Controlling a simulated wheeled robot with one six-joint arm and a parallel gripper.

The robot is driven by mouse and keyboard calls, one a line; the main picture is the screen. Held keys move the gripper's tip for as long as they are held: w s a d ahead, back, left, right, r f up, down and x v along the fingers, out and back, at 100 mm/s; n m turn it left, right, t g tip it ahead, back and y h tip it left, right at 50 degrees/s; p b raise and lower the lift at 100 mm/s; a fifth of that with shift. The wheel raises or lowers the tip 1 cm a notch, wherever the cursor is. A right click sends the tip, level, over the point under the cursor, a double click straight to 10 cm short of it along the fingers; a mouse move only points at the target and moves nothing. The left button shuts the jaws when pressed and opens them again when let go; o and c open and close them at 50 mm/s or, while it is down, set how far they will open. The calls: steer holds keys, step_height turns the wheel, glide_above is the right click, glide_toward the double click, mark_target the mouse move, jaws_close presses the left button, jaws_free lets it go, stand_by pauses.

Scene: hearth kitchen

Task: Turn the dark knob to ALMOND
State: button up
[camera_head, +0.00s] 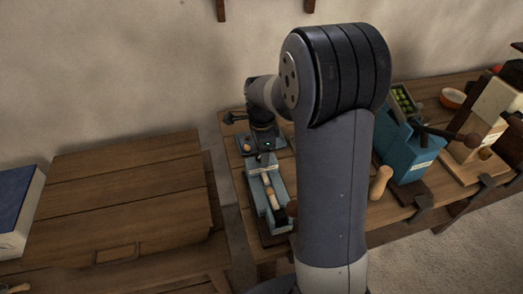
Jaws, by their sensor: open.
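My gripper (264,140) hangs from the end of my arm at the back left of the long wooden bench, over the far end of a blue-grey device (280,181). Its jaws are open; the fingertips are small and hard to make out. I cannot pick out with certainty which thing is the dark knob, and I can read no ALMOND mark. A dark part (235,118) sticks out left of my gripper. A dark round end (292,208) shows beside the device, partly behind my arm. My upper arm hides the bench's middle.
A blue box (405,150) with a lever and pale label stands right of my arm, by a wooden handle (380,182). A bare wooden worktop (120,190) lies left, across a gap.

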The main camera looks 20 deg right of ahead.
step_height(320, 180, up, 11)
stand_by(0.7)
steer(key=shift+f, duration=0.15)
step_height(320, 180, down, 11)
steer(key=shift+r, duration=0.1)
stand_by(0.3)
steer(key=shift+r, duration=0.1)
stand_by(0.4)
